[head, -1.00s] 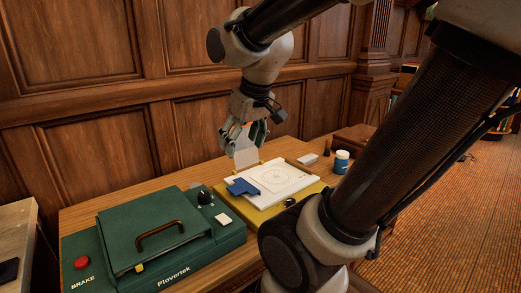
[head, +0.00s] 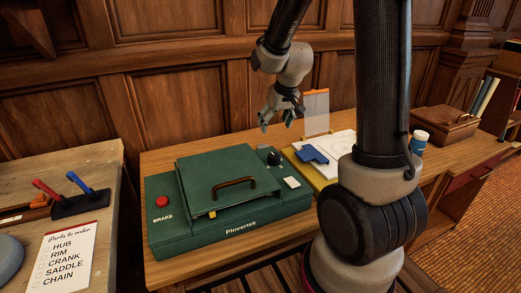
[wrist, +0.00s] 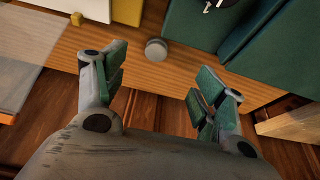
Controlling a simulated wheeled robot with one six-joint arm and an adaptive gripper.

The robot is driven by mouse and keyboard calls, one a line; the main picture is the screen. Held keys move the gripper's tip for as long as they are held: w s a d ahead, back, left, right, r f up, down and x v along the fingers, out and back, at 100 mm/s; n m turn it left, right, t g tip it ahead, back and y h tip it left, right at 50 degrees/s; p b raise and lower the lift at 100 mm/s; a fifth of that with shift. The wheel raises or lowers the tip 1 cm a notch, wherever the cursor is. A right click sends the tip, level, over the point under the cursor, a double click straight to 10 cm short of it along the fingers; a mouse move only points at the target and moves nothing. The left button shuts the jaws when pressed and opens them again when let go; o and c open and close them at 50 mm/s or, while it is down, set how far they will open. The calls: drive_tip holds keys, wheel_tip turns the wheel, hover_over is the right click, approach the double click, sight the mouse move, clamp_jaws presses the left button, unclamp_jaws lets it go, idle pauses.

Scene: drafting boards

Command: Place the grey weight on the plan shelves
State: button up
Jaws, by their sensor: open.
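A small round grey object (wrist: 156,49), which looks like the grey weight, sits on the wooden desk in the wrist view. It lies between the green machine and a yellow-edged board. My gripper (head: 277,120) is open and empty, above and behind the green machine's back right corner. In the wrist view my gripper (wrist: 162,62) has its fingers spread, with the grey object seen beyond the gap between them. I cannot surely identify the plan shelves; a shelf unit with books (head: 494,100) is partly visible at the far right.
The green machine (head: 233,228) with a brown handle fills the desk's middle. A clear upright panel (head: 316,112) stands right of my gripper, beside a drawing board with a blue piece (head: 311,153). A paneled wall is behind.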

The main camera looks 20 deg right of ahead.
approach(264, 146)
drive_tip(key=f, duration=0.1)
drive_tip(key=x, duration=0.8)
drive_tip(key=shift+w+a+f, duration=0.1)
drive_tip(key=shift+a+f, duration=0.05)
drive_tip(key=shift+f, duration=0.15)
drive_tip(key=shift+r, duration=0.1)
clamp_jaws()
